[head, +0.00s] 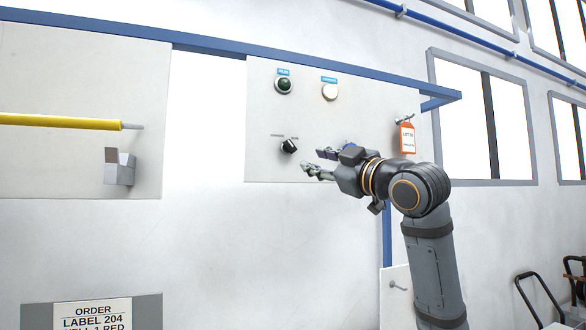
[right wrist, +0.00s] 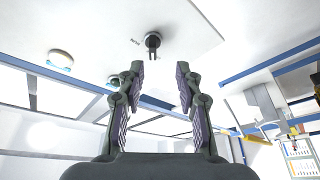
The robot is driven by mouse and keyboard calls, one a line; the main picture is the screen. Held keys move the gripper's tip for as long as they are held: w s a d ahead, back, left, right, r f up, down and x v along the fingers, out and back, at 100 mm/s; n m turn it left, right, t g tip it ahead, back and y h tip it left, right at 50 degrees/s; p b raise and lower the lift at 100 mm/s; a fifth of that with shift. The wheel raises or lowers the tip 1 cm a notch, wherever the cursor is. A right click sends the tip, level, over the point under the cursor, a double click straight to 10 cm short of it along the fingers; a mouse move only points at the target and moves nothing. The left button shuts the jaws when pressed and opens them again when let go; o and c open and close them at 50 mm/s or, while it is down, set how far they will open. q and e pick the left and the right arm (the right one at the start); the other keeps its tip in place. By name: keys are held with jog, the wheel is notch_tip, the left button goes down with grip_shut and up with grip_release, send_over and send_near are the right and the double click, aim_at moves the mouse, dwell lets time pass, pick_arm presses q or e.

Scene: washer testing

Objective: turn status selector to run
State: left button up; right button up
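The status selector (head: 288,146) is a black knob on the pale panel (head: 265,110), below the green button. Its knob looks tilted in the head view, and small labels sit above it. In the right wrist view the selector (right wrist: 153,42) is ahead, centred between the fingers and beyond their tips. My right gripper (head: 318,163) is to the right of the selector and a little lower, apart from it. The gripper also shows in the right wrist view (right wrist: 158,78), open and empty. My left gripper is not in view.
A green button (head: 283,85) and a white button (head: 330,91) sit above the selector. An orange tag (head: 407,138) hangs at the panel's right edge. A yellow rod (head: 62,121) and a grey bracket (head: 120,167) are on the left. A blue rail (head: 300,62) runs along the top.

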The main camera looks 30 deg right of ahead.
aim_at(293, 147)
jog(key=p+x, duration=0.2)
jog(key=x, duration=0.1)
jog(key=r+p+x, duration=0.1)
jog(key=x, duration=0.2)
jog(key=p+x, duration=0.2)
jog(key=x, duration=0.1)
jog(key=shift+d+r+p, duration=0.1)
jog(key=shift+r+p, duration=0.25)
jog(key=shift+r, duration=0.05)
jog(key=shift+w, duration=0.45)
jog(key=shift+s, duration=0.1)
jog(key=shift+c, duration=0.3)
grip_shut()
